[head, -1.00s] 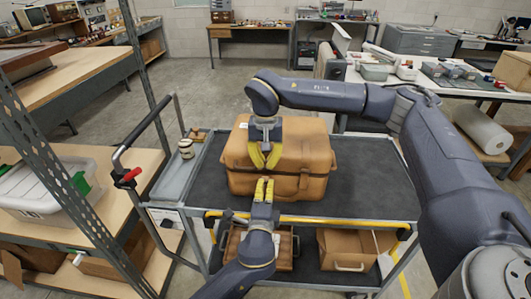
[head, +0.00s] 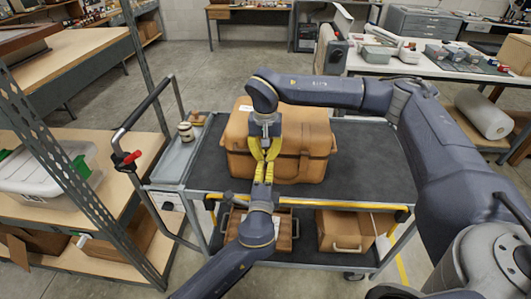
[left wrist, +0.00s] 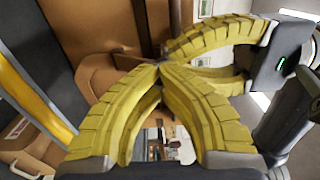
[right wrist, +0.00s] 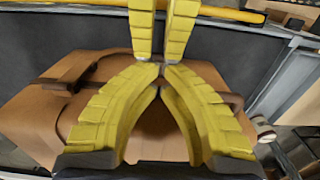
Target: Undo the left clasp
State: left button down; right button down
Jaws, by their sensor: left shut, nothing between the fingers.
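The tan leather case (head: 300,142) stands on the cart's dark top, lid down. Its left clasp is hidden behind my two grippers at the case's front left. A dark strap (right wrist: 75,80) with a fastening shows on the case's other side in the right wrist view. My left gripper (head: 265,168) is shut and empty, pointing up at the front face; its tips show in the left wrist view (left wrist: 157,72). My right gripper (right wrist: 161,68) reaches down from above. Its tips converge right against the left gripper's tips. I cannot see anything between them.
The cart (head: 370,165) has free dark surface right of the case. A yellow bar (head: 350,205) runs along its front edge. A small jar (head: 186,131) stands in the side tray. Boxes sit on the lower shelf. Metal shelving (head: 75,190) stands at left.

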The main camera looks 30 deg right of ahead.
pick_arm(q)
jog(key=shift+w+a+f, duration=0.1)
jog(key=shift+f, duration=0.15)
pick_arm(e)
jog(key=shift+s+a+f, duration=0.2)
jog(key=shift+s+f, duration=0.1)
jog(key=shift+s, duration=0.05)
